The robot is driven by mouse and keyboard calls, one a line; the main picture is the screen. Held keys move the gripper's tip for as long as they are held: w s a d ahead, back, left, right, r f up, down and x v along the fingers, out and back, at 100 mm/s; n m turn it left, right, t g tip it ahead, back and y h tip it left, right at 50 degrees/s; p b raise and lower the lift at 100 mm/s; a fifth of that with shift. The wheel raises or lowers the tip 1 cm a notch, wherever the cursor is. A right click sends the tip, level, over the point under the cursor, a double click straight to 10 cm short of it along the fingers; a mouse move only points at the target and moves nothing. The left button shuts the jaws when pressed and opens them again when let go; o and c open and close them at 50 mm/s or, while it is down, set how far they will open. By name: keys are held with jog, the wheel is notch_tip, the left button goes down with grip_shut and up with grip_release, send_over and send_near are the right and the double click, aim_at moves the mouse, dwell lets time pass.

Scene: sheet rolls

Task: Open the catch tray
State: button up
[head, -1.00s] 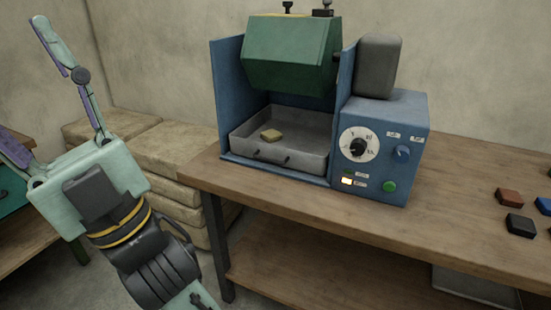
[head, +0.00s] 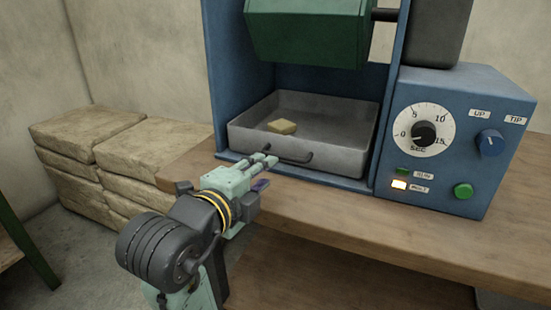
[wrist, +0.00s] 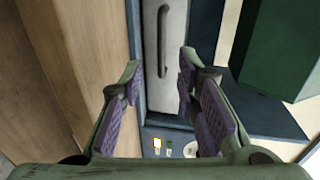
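The catch tray (head: 335,165) is a grey metal pan inside the blue machine, under the green drum. A tan block (head: 282,127) lies in it. A dark bar handle (head: 288,154) runs across its front wall; it also shows in the wrist view (wrist: 162,40), on the grey tray front (wrist: 150,70). My gripper (head: 268,163) is in front of the tray, close to the handle. In the wrist view my gripper (wrist: 160,65) is open, with purple pads apart and nothing between them. The handle is just beyond the fingertips, lined up with the gap.
The green drum (head: 308,35) hangs above the tray. The blue control box (head: 455,135) with dial, knob and green button stands to the right. The wooden bench (head: 400,235) is clear in front. Stacked tan sacks (head: 85,130) are at left.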

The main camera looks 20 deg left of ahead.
aim_at(281, 158)
jog(key=shift+w+r+p, duration=0.25)
jog(key=shift+r+p, duration=0.05)
jog(key=shift+p, duration=0.65)
jog(key=p, duration=0.2)
jog(key=w+p, duration=0.1)
jog(key=p, duration=0.1)
jog(key=shift+w+d+f, duration=0.1)
jog(key=shift+w+d, duration=0.05)
jog(key=shift+w, duration=0.1)
jog(key=w, duration=0.2)
jog(key=w+f, duration=0.1)
jog(key=w, duration=0.2)
jog(key=w+f, duration=0.1)
jog(key=w, duration=0.2)
jog(key=shift+w+f+p, duration=0.15)
jog(key=shift+p, duration=0.25)
jog(key=shift+c, duration=0.2)
grip_shut()
